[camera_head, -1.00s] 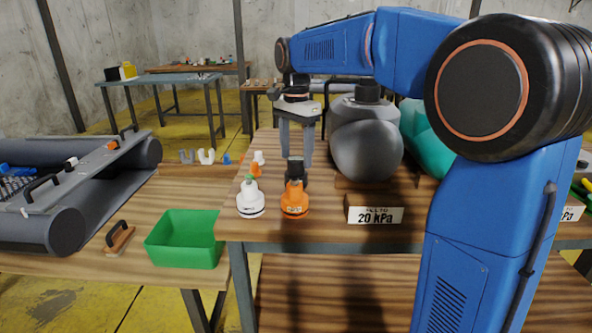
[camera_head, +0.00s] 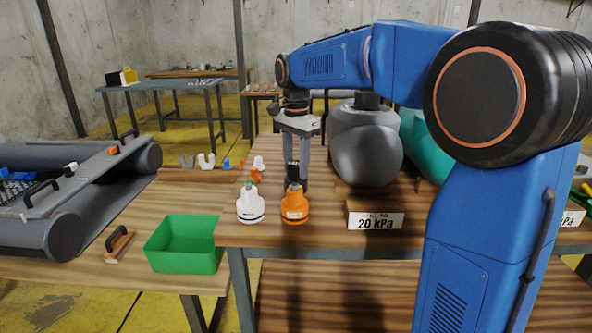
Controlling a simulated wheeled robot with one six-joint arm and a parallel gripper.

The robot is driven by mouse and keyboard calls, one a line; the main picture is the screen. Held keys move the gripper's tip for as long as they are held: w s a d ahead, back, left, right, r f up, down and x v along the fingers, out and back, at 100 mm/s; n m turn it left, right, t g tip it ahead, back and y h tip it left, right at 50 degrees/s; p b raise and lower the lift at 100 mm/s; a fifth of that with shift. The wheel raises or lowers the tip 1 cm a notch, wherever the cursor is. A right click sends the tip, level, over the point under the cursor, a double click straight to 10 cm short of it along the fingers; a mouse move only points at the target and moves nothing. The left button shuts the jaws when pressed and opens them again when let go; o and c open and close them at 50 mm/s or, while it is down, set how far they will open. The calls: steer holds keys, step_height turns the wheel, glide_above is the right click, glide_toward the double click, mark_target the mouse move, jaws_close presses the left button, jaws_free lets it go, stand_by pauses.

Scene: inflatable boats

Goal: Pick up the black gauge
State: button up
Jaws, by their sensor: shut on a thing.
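The black gauge (camera_head: 292,171) is behind the orange gauge on the wooden table, its lower part hidden by the orange one. My gripper (camera_head: 297,178) points down and is shut on the black gauge, with the fingers on either side of it. I cannot tell whether the gauge is touching the table or slightly raised.
An orange gauge (camera_head: 295,206) and a white gauge (camera_head: 250,205) stand close in front. A grey rounded tank (camera_head: 365,150) is just right of my gripper, behind a "20 kPa" sign (camera_head: 376,220). A green bin (camera_head: 183,246) sits on the lower table to the left.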

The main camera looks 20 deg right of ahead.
step_height(320, 180, up, 10)
steer(key=shift+f, duration=0.1)
stand_by(0.4)
